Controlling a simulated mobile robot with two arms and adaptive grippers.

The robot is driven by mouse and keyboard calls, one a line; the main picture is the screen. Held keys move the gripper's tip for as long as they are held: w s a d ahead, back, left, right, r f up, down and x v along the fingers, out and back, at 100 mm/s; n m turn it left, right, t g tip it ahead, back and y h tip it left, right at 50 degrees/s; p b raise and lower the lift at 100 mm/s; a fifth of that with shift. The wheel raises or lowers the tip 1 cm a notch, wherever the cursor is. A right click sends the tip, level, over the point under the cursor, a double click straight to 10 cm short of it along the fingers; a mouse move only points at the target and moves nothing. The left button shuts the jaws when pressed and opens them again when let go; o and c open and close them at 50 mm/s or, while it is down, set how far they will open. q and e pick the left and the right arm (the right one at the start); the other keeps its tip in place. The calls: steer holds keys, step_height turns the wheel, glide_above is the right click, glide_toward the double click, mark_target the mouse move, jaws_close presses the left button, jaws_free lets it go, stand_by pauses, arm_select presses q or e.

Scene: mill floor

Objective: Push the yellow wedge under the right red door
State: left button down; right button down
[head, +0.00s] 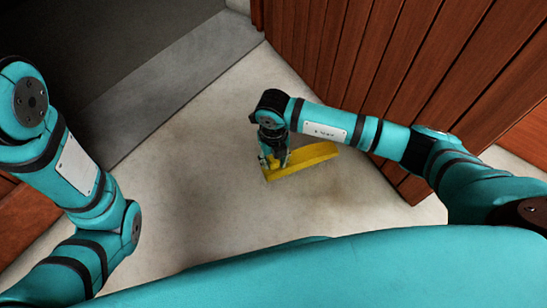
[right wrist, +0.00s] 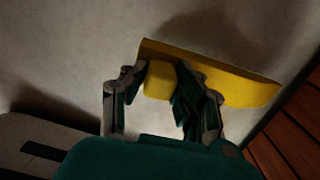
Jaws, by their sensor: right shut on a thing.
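The yellow wedge (head: 312,156) lies on the pale floor beside the right red door (head: 400,55), a plank door at the upper right. My right gripper (head: 272,162) is over the wedge's left part. In the right wrist view, my right gripper (right wrist: 160,85) is shut on a raised yellow block of the wedge (right wrist: 235,87). The wedge's far end points toward the door (right wrist: 290,135), with a small strip of floor seemingly between them. My right forearm hides part of the door's lower edge. My left arm shows at the left, but its gripper is out of view.
A dark opening with a grey threshold strip (head: 180,80) lies at the upper left. Another red wooden panel (head: 30,215) shows at the left behind my left arm. The pale floor (head: 200,200) around the wedge is clear.

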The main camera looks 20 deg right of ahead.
mark_target(306, 148)
step_height(306, 148, down, 5)
steer(key=b, duration=0.3)
steer(key=shift+r+b, duration=0.1)
steer(key=shift+b, duration=0.3)
steer(key=d, duration=0.2)
steer(key=w+d+p, duration=0.1)
steer(key=shift+d+r, duration=0.2)
steer(key=shift+r, duration=0.1)
steer(key=shift+w+d+p, duration=0.1)
steer(key=shift+w+d, duration=0.15)
steer(key=shift+d, duration=0.7)
steer(key=shift+w+d+p, duration=0.1)
steer(key=shift+w+d, duration=0.15)
steer(key=shift+d, duration=0.7)
steer(key=shift+w+d+p, duration=0.1)
steer(key=shift+w+d, duration=0.15)
steer(key=shift+d, duration=0.7)
steer(key=shift+f, duration=0.2)
steer(key=shift+w+d, duration=0.2)
steer(key=shift+d, duration=0.65)
steer(key=c, duration=0.9)
jaws_free()
